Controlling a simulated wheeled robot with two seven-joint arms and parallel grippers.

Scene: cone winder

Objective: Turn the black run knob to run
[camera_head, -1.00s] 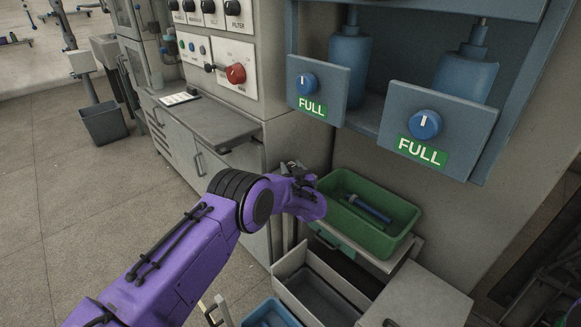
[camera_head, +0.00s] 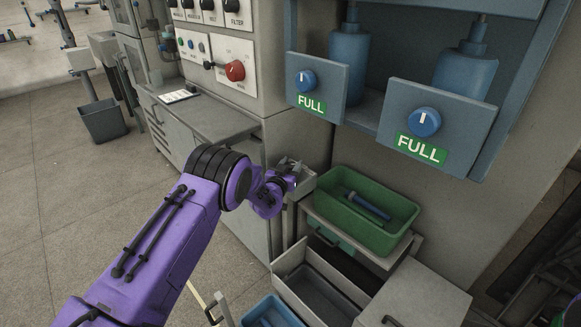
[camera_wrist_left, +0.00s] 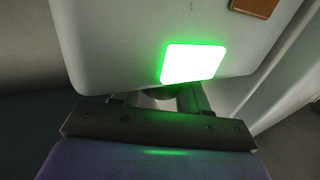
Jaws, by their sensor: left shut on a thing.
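My left gripper (camera_head: 290,184) is at a small grey box (camera_head: 304,178) between the bench and the green bin in the head view. In the left wrist view, the rounded grey box (camera_wrist_left: 115,45) fills the upper part, with a bright green lit square (camera_wrist_left: 193,63) on its face. My left gripper also shows in the wrist view (camera_wrist_left: 158,97), shut on a small dark rounded part, the black run knob (camera_wrist_left: 157,93). Most of the knob is hidden between the fingers, so its pointing direction cannot be read. My right gripper is not in view.
A green bin (camera_head: 345,220) with a blue cylinder stands just right of the gripper. An open grey drawer (camera_head: 290,268) is below. Blue FULL dials (camera_head: 424,122) hang above right. A panel with a red knob (camera_head: 235,71) stands behind the bench (camera_head: 205,115).

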